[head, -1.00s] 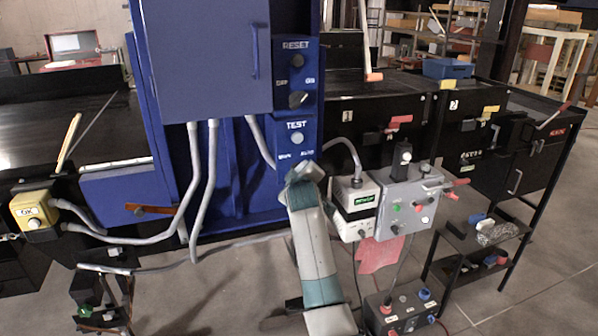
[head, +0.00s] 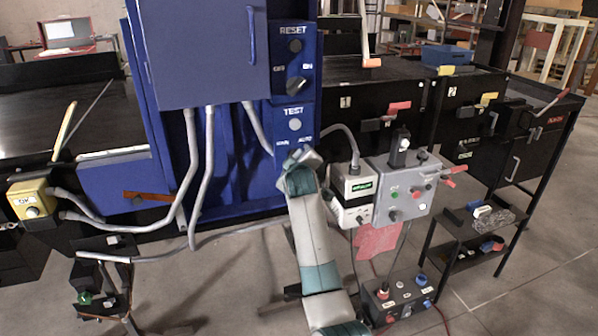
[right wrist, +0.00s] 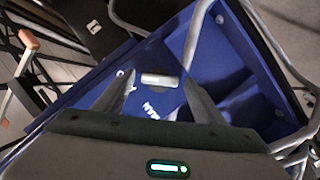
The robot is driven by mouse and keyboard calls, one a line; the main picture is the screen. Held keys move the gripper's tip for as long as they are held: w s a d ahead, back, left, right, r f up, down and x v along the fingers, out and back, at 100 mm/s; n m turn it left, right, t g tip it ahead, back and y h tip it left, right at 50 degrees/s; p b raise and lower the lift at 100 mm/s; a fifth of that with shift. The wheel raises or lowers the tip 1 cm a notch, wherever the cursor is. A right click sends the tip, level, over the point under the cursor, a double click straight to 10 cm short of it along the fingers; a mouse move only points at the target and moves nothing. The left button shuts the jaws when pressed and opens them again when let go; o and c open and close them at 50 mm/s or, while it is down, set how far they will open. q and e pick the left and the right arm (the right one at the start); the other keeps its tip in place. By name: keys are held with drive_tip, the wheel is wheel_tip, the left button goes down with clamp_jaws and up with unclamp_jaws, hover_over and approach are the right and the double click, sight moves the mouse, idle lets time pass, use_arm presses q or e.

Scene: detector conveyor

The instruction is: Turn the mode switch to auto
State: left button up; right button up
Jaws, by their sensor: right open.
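The mode switch is on the lower part of the blue panel (head: 294,112), under the MAN (head: 282,143) and AUTO (head: 305,136) labels. My right gripper (head: 302,158) hides its knob in the head view. In the right wrist view a pale bar-shaped knob (right wrist: 158,80) shows on the blue panel between the two spread fingers of my right gripper (right wrist: 157,88). The fingers are open, one on each side of the knob; I cannot tell whether they touch it. My left gripper is not in view.
Above are the TEST button (head: 295,125) and a black OFF/ON knob (head: 296,85). A grey control box (head: 405,188) and a white meter box (head: 353,185) stand close on the right. Grey conduits (head: 190,180) run down on the left.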

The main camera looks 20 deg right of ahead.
drive_tip(key=b+v, duration=0.5)
drive_tip(key=v, duration=1.2)
drive_tip(key=shift+b, duration=0.35)
